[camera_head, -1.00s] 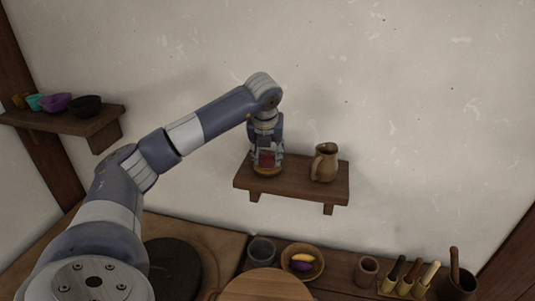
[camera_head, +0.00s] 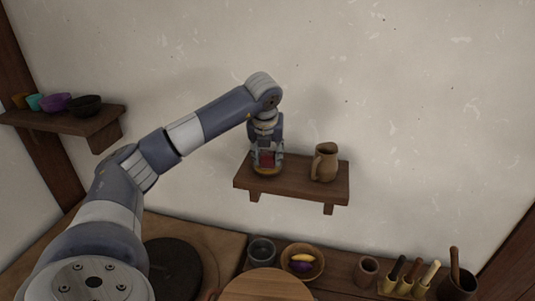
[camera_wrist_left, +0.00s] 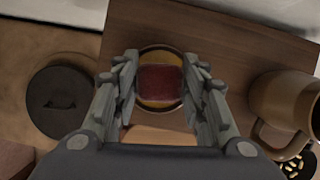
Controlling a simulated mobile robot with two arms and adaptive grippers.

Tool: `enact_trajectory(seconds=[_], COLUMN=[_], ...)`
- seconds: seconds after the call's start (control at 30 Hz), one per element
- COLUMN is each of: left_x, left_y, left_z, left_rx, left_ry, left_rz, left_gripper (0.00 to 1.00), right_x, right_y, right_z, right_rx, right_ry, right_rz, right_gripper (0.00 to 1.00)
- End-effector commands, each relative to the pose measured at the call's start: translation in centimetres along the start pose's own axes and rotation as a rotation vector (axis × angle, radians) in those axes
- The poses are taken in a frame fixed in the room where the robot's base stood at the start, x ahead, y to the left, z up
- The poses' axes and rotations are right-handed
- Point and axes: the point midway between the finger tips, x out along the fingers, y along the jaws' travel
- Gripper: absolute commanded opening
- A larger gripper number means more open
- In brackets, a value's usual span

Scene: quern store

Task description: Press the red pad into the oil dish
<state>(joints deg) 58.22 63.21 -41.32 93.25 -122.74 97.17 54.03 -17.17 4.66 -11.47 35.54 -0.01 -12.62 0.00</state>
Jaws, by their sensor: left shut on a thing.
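My left gripper (camera_head: 267,158) points straight down over the wall shelf and is shut on the red pad (camera_head: 266,159). In the left wrist view the red pad (camera_wrist_left: 160,84) sits between the two fingers (camera_wrist_left: 163,92). The oil dish (camera_head: 266,172), a small round yellowish-brown dish, stands on the left part of the shelf directly below the pad. In the left wrist view its rim (camera_wrist_left: 160,49) shows around the pad, with yellow oil inside. The pad lies within the dish's outline; I cannot tell whether it touches the oil. My right gripper is not in view.
A brown jug (camera_head: 325,163) stands on the shelf (camera_head: 300,180) to the right of the dish. A bowl with fruit-like things (camera_head: 302,262), a grey cup (camera_head: 261,250) and a tool holder (camera_head: 406,285) are on the counter below. Another shelf (camera_head: 95,122) at left holds several bowls.

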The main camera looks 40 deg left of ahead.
Motion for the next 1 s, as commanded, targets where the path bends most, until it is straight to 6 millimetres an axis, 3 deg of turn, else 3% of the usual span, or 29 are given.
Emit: enact_trajectory(seconds=[1.0], left_x=[-6.5], left_y=[0.0], left_z=[2.6], left_rx=[0.001], left_ry=[0.002], left_rz=[0.001], left_gripper=[0.20], right_x=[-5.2], right_y=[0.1], right_z=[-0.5], right_rx=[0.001], right_ry=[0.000], right_rz=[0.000], right_gripper=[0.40])
